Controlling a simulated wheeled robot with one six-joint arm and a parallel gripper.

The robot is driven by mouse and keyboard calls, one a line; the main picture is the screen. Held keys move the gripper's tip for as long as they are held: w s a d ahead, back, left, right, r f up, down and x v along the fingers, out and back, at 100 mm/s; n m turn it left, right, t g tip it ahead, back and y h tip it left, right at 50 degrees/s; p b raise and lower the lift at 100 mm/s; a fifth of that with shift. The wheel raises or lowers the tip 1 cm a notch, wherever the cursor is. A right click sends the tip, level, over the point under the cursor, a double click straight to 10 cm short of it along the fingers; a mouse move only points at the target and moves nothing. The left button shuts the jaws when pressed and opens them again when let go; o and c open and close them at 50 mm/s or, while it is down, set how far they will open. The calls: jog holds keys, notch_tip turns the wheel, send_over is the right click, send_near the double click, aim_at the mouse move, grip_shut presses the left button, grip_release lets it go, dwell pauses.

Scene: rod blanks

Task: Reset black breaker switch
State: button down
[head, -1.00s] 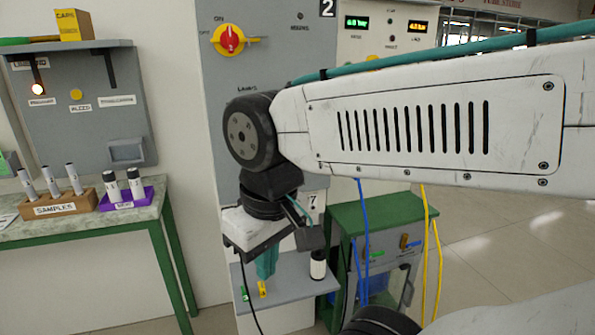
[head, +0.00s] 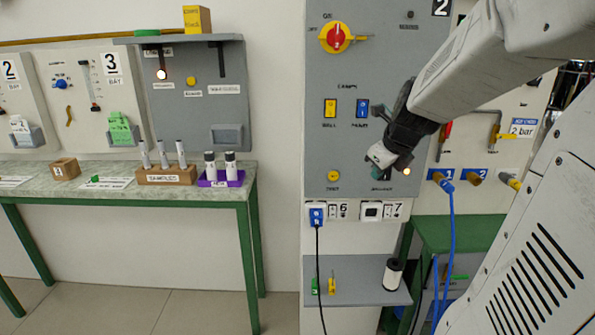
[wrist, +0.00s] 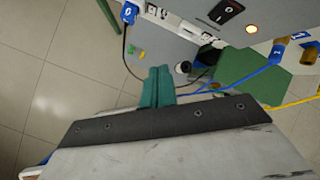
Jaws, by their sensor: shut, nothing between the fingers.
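The black breaker switch (wrist: 227,11) shows at the top of the wrist view, a dark rocker with a pale mark on the grey panel. Which way it is tipped I cannot tell. In the head view my arm's end hides it, just above a small dark label. My gripper (head: 378,157) is in front of the lower right of the grey panel (head: 350,60). Its teal fingers, also in the wrist view (wrist: 157,76), are together and empty. They point below and left of the switch in the wrist view, apart from it. A lit orange lamp (head: 407,171) is beside the switch.
On the panel are a red-yellow rotary knob (head: 337,37), a yellow rocker (head: 330,108), a blue rocker (head: 362,108) and a yellow button (head: 333,176). Sockets (head: 371,211) and a grey shelf (head: 350,291) with a dark-and-white cylinder (head: 393,274) are below. A blue hose (head: 451,225) hangs at right.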

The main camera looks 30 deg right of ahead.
aim_at(388, 176)
jog(key=d+m+h, duration=0.1)
jog(key=d+m, duration=0.6)
jog(key=d, duration=0.1)
jog(key=shift+s+d+f+m+h, duration=0.2)
jog(key=shift+d+f+m+h, duration=0.1)
jog(key=shift+d+h, duration=0.1)
jog(key=x, duration=0.4)
jog(key=w+r+x, duration=0.1)
jog(key=x, duration=0.7)
jog(key=shift+w+d+r, duration=0.1)
jog(key=shift+w+d, duration=0.55)
jog(key=shift+w, duration=0.15)
